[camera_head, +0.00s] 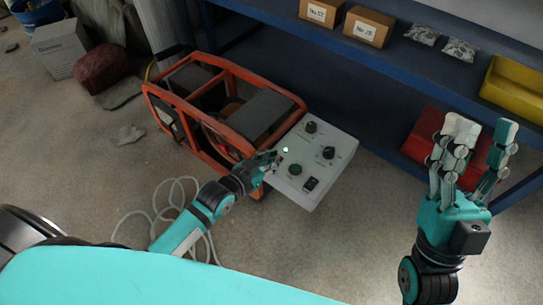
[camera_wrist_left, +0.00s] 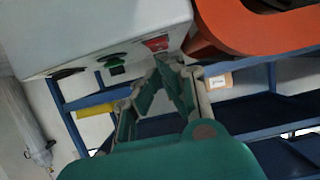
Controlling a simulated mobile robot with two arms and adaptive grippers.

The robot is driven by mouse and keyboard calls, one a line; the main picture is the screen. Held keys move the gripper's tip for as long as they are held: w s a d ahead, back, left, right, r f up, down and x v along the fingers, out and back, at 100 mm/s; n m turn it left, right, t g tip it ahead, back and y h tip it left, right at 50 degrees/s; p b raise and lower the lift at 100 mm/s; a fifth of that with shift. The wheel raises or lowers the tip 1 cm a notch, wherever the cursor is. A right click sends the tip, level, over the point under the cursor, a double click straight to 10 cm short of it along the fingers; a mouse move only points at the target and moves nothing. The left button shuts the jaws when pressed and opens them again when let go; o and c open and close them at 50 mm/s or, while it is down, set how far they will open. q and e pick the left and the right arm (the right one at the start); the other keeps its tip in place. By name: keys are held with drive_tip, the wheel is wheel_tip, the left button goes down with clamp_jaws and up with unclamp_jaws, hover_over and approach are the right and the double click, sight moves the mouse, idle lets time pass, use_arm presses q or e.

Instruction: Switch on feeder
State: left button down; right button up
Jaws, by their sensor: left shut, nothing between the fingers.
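The feeder is an orange-framed unit (camera_head: 222,110) on the floor with a pale control box (camera_head: 318,148) on its right side. The box has black knobs, a green round button (camera_head: 295,170), a black rocker switch (camera_head: 311,184) and a small light that looks lit green (camera_head: 285,149). My left gripper (camera_head: 273,158) is shut and empty at the left edge of the box. In the left wrist view its fingertips (camera_wrist_left: 166,60) are close to a red control (camera_wrist_left: 157,43); contact cannot be told. A green control (camera_wrist_left: 116,69) is beside it. My right gripper (camera_head: 483,138) is open and empty, fingers up.
A blue shelf (camera_head: 400,75) behind holds cardboard boxes (camera_head: 368,27), small bags and a yellow bin (camera_head: 515,85). A red case (camera_head: 420,140) stands below, behind my right gripper. A pale cable (camera_head: 160,205) lies on the floor at left.

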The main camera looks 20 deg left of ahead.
use_arm(q)
drive_tip(key=shift+r+p, duration=0.35)
drive_tip(key=shift+p, duration=0.05)
use_arm(e)
drive_tip(key=shift+w+a+f+g+h, duration=0.1)
drive_tip(key=shift+w+f+g+h, duration=0.1)
drive_tip(key=shift+w+f+g, duration=0.35)
drive_tip(key=shift+w+a+f+g+h, duration=0.1)
drive_tip(key=shift+w+f+g+h, duration=0.15)
drive_tip(key=shift+w, duration=0.45)
drive_tip(key=shift+w+a+f+g+h, duration=0.1)
drive_tip(key=shift+w+f+g+h, duration=0.05)
drive_tip(key=shift+w+f+g, duration=0.4)
drive_tip(key=shift+r, duration=0.1)
use_arm(q)
drive_tip(key=shift+r, duration=0.1)
use_arm(e)
drive_tip(key=shift+w, duration=0.1)
